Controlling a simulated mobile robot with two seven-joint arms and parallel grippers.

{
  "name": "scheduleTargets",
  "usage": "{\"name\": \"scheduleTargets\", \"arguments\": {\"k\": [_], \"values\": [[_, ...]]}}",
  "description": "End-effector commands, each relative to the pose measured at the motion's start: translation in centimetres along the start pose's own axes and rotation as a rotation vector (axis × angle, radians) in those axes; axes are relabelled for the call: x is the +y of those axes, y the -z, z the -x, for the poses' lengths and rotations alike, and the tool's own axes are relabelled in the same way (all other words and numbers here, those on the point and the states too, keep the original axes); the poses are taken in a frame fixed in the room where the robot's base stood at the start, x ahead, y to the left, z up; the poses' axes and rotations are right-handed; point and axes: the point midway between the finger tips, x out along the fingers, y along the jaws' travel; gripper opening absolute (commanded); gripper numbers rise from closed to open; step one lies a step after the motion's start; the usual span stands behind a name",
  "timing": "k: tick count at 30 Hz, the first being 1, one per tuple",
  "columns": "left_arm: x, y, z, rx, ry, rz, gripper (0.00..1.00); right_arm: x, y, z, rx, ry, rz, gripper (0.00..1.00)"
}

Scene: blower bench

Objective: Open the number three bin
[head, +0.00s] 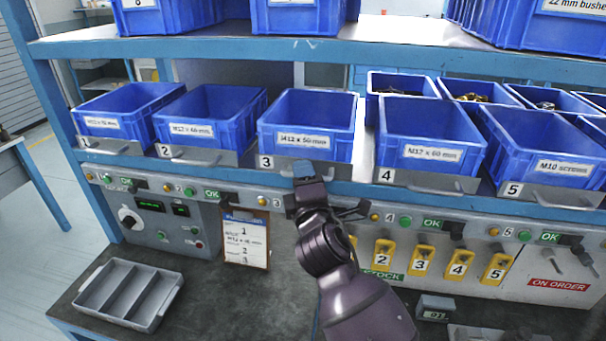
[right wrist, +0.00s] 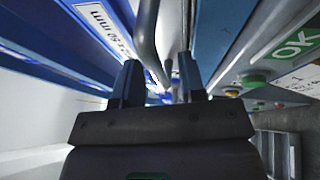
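The number three bin (head: 306,122) is a blue open-topped bin in the middle of the lower shelf. It sits on a grey tray front marked 3 (head: 266,162), roughly in line with its neighbours. My right gripper (head: 303,172) is just in front of that tray front and covers part of its handle. In the right wrist view my right gripper (right wrist: 160,78) has its two fingers apart. A grey handle bar (right wrist: 147,35) shows between the fingers; I cannot tell whether they touch it. My left gripper is in neither view.
Bins two (head: 208,115) and four (head: 430,135) stand close on either side. Below the shelf are OK signs, buttons and yellow numbered tags (head: 421,262). An empty grey divided tray (head: 128,293) lies on the bench at left. More blue bins stand above.

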Motion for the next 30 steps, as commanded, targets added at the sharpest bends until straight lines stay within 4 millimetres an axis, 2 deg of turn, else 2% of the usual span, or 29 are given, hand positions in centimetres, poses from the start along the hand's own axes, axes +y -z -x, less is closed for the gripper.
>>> {"name": "scheduleTargets", "arguments": {"k": [11, 12, 14, 19, 30], "values": [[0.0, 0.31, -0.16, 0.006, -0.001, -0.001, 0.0, -0.01, -0.03, -0.64, -0.001, 0.0, -0.001, 0.37], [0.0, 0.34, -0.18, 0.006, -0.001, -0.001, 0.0, -0.01, -0.03, -0.63, -0.001, 0.0, 0.0, 0.36], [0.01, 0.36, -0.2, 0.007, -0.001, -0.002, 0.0, -0.01, -0.03, -0.63, -0.001, 0.0, 0.0, 0.27], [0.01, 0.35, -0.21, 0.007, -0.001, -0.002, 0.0, -0.02, -0.03, -0.62, -0.001, 0.001, 0.0, 0.01], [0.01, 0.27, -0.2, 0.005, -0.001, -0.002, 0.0, -0.06, -0.04, -0.63, -0.001, 0.001, 0.0, 0.0]]}}
